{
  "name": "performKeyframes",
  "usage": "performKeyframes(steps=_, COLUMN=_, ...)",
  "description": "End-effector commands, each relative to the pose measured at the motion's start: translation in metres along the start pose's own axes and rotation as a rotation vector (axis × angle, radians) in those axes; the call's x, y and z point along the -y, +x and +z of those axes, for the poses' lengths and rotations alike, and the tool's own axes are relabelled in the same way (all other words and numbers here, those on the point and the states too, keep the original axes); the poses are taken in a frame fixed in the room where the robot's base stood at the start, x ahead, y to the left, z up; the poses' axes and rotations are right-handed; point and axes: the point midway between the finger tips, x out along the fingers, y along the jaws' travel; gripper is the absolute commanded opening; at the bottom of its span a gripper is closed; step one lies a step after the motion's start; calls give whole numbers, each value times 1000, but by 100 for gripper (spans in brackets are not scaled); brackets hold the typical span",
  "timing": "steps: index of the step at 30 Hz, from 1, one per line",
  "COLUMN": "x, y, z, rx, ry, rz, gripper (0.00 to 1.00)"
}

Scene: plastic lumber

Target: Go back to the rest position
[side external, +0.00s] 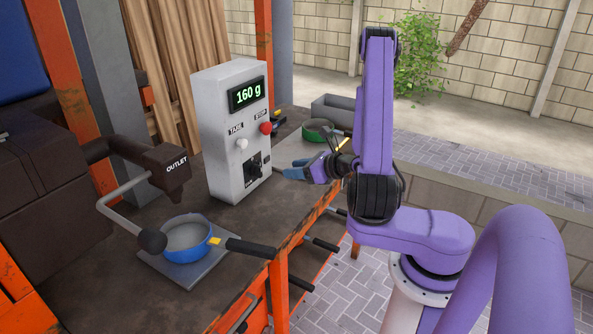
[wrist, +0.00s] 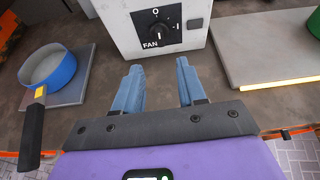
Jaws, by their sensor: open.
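My gripper (side external: 296,172) is open, with nothing between its blue fingers. In the side external view it is over the bench's right part, just right of the grey control box (side external: 234,140). In the wrist view, my gripper (wrist: 158,86) points at the box's lower face, with the fan knob (wrist: 160,32) ahead of the fingers. The fingers appear apart from the box.
A blue pan (side external: 187,238) stands on a grey plate (side external: 150,266) below the outlet (side external: 172,167), its black handle toward the front edge. The display (side external: 247,95) reads 160 g. A green pan (side external: 318,129) and grey bin (side external: 335,110) are behind my gripper.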

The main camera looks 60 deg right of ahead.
Motion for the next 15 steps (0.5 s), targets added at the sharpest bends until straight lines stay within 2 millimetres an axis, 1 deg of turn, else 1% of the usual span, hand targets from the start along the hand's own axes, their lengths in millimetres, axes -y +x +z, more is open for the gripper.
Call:
performKeyframes(steps=2, x=-2, y=1, z=2, rx=1, ry=-8, rz=11, gripper=40)
performKeyframes(steps=4, x=-8, y=5, z=6, rx=5, ry=-29, rz=44, gripper=40)
performKeyframes(steps=7, x=-26, y=12, z=16, rx=15, ry=-89, rz=135, gripper=40)
performKeyframes(steps=11, x=-62, y=22, z=33, rx=34, ry=-206, rz=312, gripper=40)
performKeyframes(steps=15, x=-103, y=23, z=46, rx=54, ry=-341, rz=511, gripper=40)
